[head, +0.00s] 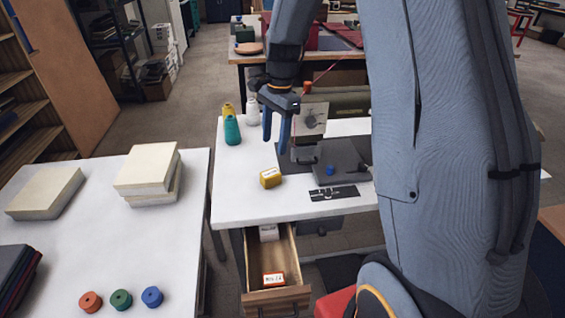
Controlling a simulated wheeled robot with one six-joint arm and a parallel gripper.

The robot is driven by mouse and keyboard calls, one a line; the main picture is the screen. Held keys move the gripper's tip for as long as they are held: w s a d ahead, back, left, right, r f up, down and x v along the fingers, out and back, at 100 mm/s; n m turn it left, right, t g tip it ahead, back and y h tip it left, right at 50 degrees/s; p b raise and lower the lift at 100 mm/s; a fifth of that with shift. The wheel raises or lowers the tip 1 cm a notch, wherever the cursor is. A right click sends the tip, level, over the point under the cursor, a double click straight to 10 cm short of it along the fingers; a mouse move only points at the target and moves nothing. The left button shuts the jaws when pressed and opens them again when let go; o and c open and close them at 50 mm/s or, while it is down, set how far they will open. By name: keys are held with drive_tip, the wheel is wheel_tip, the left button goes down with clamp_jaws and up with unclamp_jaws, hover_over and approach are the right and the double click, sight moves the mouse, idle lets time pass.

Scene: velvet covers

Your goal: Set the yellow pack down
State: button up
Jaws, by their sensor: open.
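The yellow pack (270,178) rests on the white tabletop (238,200) of the middle table, near its left front part. It is a small boxy pack with a pale label on its front side. My gripper (278,148) points downward above the table, behind and slightly above the pack in the picture. Its blue fingers are apart with nothing between them. The gripper and the pack look apart.
A sewing machine (343,160) with a blue item stands right of the pack. Thread cones (232,130) stand at the back left. An open drawer (268,255) holding small boxes juts out below the tabletop. A second white table (160,240) at left bears foam blocks and spools.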

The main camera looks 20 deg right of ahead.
drive_tip(key=s+a+n+t+h, duration=0.1)
drive_tip(key=s+a+n, duration=0.1)
drive_tip(key=s+n, duration=1.2)
drive_tip(key=s, duration=0.7)
drive_tip(key=shift+s+r, duration=0.25)
drive_tip(key=shift+s, duration=0.15)
drive_tip(key=shift+c, duration=0.2)
